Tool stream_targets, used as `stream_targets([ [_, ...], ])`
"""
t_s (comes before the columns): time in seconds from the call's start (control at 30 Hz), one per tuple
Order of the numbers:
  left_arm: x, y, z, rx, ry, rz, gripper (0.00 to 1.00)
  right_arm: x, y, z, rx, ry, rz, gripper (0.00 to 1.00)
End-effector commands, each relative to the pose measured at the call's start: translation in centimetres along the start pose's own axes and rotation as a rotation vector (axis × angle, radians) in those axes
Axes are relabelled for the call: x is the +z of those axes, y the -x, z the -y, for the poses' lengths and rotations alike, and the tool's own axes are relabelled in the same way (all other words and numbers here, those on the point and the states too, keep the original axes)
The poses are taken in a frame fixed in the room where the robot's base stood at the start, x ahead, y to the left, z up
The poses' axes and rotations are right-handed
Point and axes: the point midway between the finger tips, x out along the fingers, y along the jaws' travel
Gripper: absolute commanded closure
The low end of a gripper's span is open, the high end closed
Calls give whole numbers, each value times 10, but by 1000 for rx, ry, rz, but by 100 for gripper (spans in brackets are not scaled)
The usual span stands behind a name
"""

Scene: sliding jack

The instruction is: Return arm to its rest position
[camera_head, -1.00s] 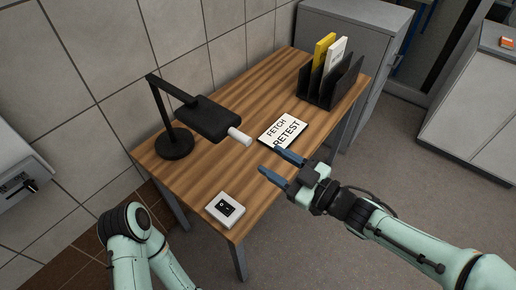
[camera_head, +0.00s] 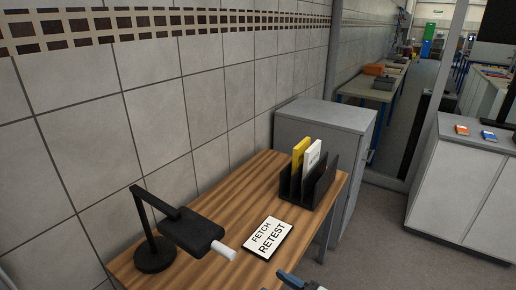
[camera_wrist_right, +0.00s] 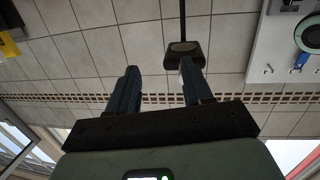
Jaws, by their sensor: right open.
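My right gripper (camera_head: 298,283) shows only in part at the bottom edge of the head view, just in front of the table's near side. In the right wrist view its two dark blue fingers (camera_wrist_right: 158,82) stand apart with nothing between them. The right forearm is out of the head view. A black desk lamp (camera_head: 190,231) with a white-tipped head stands on the table; its head also shows beyond the fingers in the right wrist view (camera_wrist_right: 184,48). My left arm and gripper are in neither current view.
The wooden table (camera_head: 228,207) holds a "FETCH RETEST" sign (camera_head: 267,238) and a black file rack (camera_head: 308,187) with a yellow and a white folder. A grey cabinet (camera_head: 330,125) stands behind it. Grey floor (camera_head: 385,225) is open to the right.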

Motion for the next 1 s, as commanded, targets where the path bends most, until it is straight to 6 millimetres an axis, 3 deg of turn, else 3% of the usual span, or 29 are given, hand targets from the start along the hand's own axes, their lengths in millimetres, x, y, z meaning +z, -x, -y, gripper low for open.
stream_targets([
  [0.1,0,16,-6,1,-1,-2,100,84,0,-19,118,-247,175,50],
  [0.23,0,29,-10,2,-3,-4,100,182,19,-16,245,-503,400,50],
  [0.4,-2,45,-17,3,-5,-7,100,292,69,30,376,-810,724,50],
  [0.5,-3,55,-21,4,-6,-9,100,338,106,72,437,-972,918,50],
  [0.6,-5,63,-24,5,-7,-11,100,365,142,113,480,-1103,1086,50],
  [0.73,-6,69,-27,6,-8,-13,100,381,174,152,516,-1213,1236,50],
  [0.83,-6,71,-27,6,-8,-13,100,385,186,167,530,-1255,1293,50],
  [1.0,-6,70,-27,6,-8,-12,100,387,190,172,535,-1268,1310,50],
])
